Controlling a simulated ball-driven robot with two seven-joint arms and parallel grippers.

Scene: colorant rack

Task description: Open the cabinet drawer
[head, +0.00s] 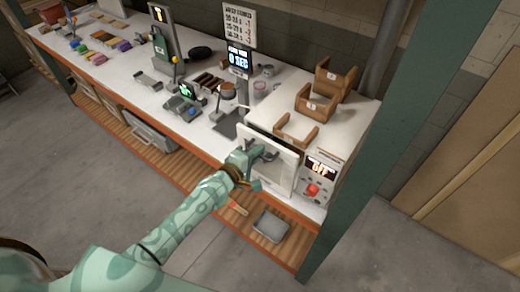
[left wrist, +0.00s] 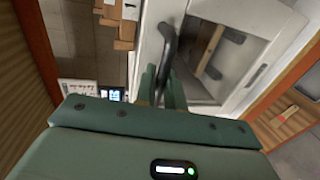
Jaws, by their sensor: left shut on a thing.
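A white cabinet (head: 345,118) with a pale front panel (head: 284,172) stands at the right end of the workbench in the head view. A dark line runs along the panel's top edge. I cannot tell whether the panel is a drawer or a hinged door. In the left wrist view the panel (left wrist: 222,92) has a window and a dark curved handle (left wrist: 167,42). My left gripper (head: 262,156) is at the panel. In the left wrist view its fingers (left wrist: 163,88) are closed around the handle. My right gripper is not in view.
A control box reading "OFF" with a red knob (head: 312,190) is right of the panel. Wooden holders (head: 318,103) sit on the cabinet. A green post (head: 365,130) stands at the right. A grey tray (head: 272,224) lies on the slatted lower shelf (head: 240,218).

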